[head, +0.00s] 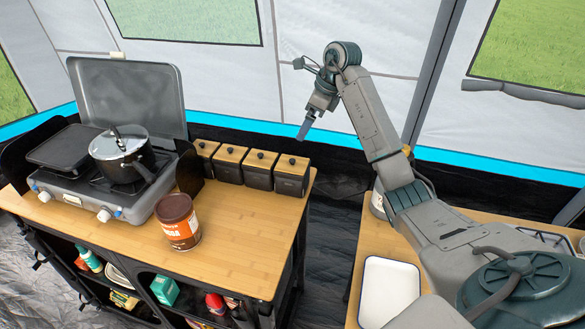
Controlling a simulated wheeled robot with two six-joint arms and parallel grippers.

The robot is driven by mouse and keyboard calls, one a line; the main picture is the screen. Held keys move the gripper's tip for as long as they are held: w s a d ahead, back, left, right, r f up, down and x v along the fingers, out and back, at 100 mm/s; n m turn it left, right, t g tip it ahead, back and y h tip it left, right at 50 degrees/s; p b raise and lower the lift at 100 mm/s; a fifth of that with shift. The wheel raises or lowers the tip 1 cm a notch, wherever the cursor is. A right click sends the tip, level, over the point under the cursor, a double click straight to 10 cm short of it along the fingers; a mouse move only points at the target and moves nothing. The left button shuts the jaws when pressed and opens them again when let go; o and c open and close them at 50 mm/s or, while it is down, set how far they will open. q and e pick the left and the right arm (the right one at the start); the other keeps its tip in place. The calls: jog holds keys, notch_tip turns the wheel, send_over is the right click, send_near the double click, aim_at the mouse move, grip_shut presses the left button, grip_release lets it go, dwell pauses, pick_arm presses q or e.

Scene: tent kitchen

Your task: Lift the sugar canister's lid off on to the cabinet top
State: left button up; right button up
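Several black canisters with wooden lids and dark knobs stand in a row along the back of the wooden cabinet top (240,235). The rightmost canister (290,183) is at the back right corner, with its lid (292,165) on. The other lids are on too. I cannot read which canister holds sugar. My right gripper (303,131) hangs in the air above the right end of the row, fingers pointing down, apart from the canisters. It is seen edge-on, so its opening cannot be told. My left gripper is not in view.
A brown tin (179,222) stands at the cabinet's front middle. A stove (85,190) with a lidded pot (122,155) fills the left. The cabinet top right of the tin is clear. A white tray (388,292) lies on another table at right.

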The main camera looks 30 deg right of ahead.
jog(key=b, duration=0.5)
send_near(295, 160)
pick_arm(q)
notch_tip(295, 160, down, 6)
pick_arm(e)
jog(key=x, duration=0.1)
jog(key=p+x, duration=0.1)
jog(key=x, duration=0.3)
jog(key=shift+s+a+r, duration=0.1)
jog(key=shift+s+a, duration=0.05)
jog(key=shift+a, duration=0.15)
jog(key=shift+w+a+f+p, duration=0.1)
jog(key=shift+w+f+p, duration=0.15)
jog(key=shift+f+p, duration=0.4)
jog(key=p+x, duration=0.2)
jog(key=x, duration=0.1)
jog(key=shift+w+f, duration=0.1)
jog(key=shift+f, duration=0.15)
jog(key=shift+w+f, duration=0.1)
jog(key=shift+f, duration=0.25)
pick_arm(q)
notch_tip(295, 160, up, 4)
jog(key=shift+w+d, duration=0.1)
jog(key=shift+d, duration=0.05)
pick_arm(e)
jog(key=shift+c, duration=0.4)
jog(key=c, duration=0.9)
